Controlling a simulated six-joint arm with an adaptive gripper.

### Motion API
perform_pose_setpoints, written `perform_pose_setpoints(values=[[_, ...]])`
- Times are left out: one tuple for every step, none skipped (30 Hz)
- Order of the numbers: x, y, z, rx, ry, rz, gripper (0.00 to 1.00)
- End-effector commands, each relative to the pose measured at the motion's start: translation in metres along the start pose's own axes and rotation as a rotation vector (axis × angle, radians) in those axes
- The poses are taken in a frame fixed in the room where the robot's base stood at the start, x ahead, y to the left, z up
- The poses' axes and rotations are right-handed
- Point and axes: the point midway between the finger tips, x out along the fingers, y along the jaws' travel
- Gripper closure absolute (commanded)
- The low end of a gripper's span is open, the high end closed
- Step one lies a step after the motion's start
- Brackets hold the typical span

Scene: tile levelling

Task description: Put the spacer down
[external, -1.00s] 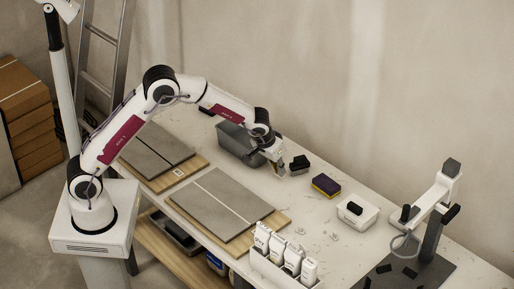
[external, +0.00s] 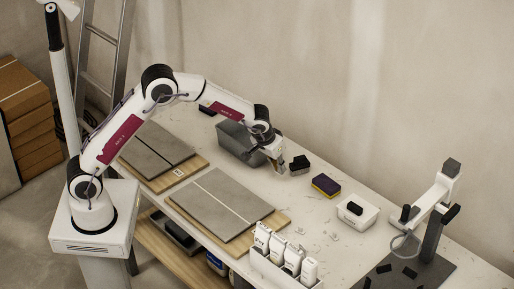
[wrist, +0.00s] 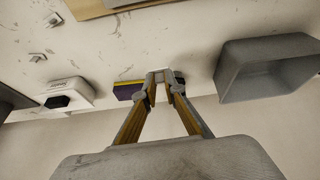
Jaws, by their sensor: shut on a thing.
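My gripper (external: 280,171) is low over the table's back half, between the grey bin and a black block. In the wrist view its fingers (wrist: 160,79) converge on a small pale grey piece, the spacer (wrist: 158,74), which is partly hidden by the fingertips. I cannot tell whether the spacer touches the table. Two other small grey spacers lie loose on the table, one here (external: 303,231) and one farther right (external: 335,237). They also show at the upper left of the wrist view.
A grey bin (external: 235,143) stands left of my gripper. The black block (external: 300,165), purple-and-yellow sponge (external: 326,185) and white box (external: 357,211) are to its right. Grey tiles on a wooden board (external: 218,203) lie in front. Bare tabletop lies between board and sponge.

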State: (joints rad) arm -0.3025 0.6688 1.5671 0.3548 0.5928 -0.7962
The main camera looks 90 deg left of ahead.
Motion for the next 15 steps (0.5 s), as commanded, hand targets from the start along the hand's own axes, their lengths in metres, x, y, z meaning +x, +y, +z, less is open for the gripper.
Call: perform_pose_setpoints(values=[[-0.003, 0.000, -0.002, -0.001, 0.001, 0.001, 0.95], [-0.005, 0.000, -0.003, -0.001, 0.001, 0.001, 0.95], [-0.008, 0.000, -0.004, -0.001, 0.001, 0.000, 0.95], [-0.012, 0.000, -0.005, -0.001, 0.002, 0.001, 0.95], [-0.015, 0.000, -0.007, 0.000, 0.003, 0.002, 0.95], [-0.021, 0.001, -0.010, -0.001, 0.004, 0.002, 0.95], [-0.026, 0.001, -0.012, -0.001, 0.004, 0.002, 0.95], [-0.030, 0.001, -0.013, -0.001, 0.004, 0.002, 0.95], [-0.035, 0.000, -0.015, -0.001, 0.003, 0.002, 0.95], [-0.039, 0.000, -0.017, -0.001, 0.003, 0.002, 0.95], [-0.044, 0.001, -0.019, -0.001, 0.004, 0.002, 0.95], [-0.051, 0.001, -0.022, -0.002, 0.004, 0.002, 0.95], [-0.053, -0.001, -0.024, -0.002, 0.002, 0.001, 0.95], [-0.049, -0.007, -0.026, -0.001, -0.001, -0.001, 0.95], [-0.047, -0.012, -0.029, -0.003, -0.003, -0.002, 0.95]])
